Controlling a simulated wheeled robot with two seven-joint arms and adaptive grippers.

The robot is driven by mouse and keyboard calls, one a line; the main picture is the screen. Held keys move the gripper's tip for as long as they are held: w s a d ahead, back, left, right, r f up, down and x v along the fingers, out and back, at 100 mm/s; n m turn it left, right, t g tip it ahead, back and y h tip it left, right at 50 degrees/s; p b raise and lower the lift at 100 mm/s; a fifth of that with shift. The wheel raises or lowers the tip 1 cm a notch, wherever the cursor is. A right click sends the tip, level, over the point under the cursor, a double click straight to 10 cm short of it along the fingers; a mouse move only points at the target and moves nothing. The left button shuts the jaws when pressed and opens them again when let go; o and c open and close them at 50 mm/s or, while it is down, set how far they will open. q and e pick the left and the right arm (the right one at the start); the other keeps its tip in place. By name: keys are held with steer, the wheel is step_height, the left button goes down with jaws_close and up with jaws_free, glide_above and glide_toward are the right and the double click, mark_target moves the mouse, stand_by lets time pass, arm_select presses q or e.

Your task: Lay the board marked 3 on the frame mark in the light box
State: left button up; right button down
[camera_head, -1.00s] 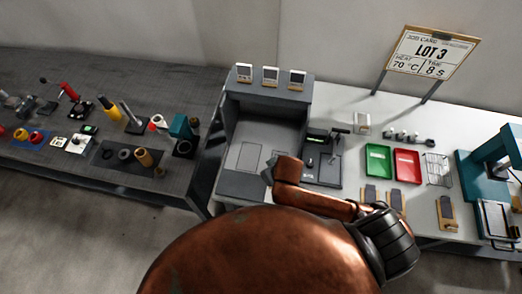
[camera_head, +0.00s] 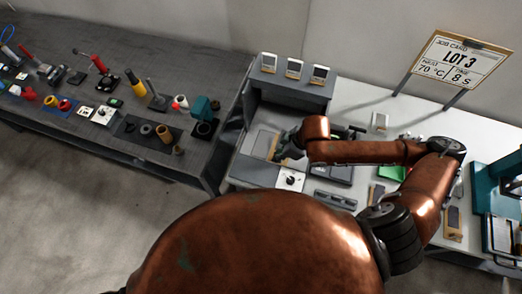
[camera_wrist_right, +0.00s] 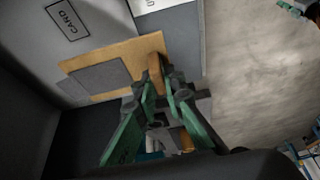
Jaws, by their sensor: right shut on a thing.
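My right gripper (camera_head: 288,152) is over the floor of the light box (camera_head: 300,92). In the right wrist view its green fingers (camera_wrist_right: 162,98) are shut on the wooden grip of a tan board (camera_wrist_right: 125,57) with a grey patch. I cannot read a number on this board. It lies over or just above the pale box floor, beside a mark lettered CARD (camera_wrist_right: 68,18); I cannot tell whether it touches the floor. The frame mark is not clearly visible. My left gripper is not in view.
Three small cards (camera_head: 294,68) stand on top of the light box. A control box with a dial (camera_head: 290,179) is at its front. Other boards (camera_head: 453,222) lie to the right, near a teal press (camera_head: 490,185). A dark bench (camera_head: 60,115) with several tools is at the left.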

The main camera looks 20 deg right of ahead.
steer(key=w+a+f, duration=0.1)
steer(key=w+f, duration=0.1)
steer(key=w, duration=0.1)
steer(key=w+a+f, duration=0.1)
steer(key=w+f, duration=0.2)
steer(key=w+a+f, duration=0.2)
steer(key=w, duration=0.1)
steer(key=shift+w+f, duration=0.1)
steer(key=shift+f, duration=0.1)
steer(key=shift+w+f, duration=0.2)
steer(key=shift+f, duration=0.1)
step_height(320, 180, down, 3)
steer(key=shift+r, duration=0.1)
steer(key=c, duration=2.5)
jaws_free()
steer(key=shift+f, duration=0.2)
steer(key=o, duration=0.5)
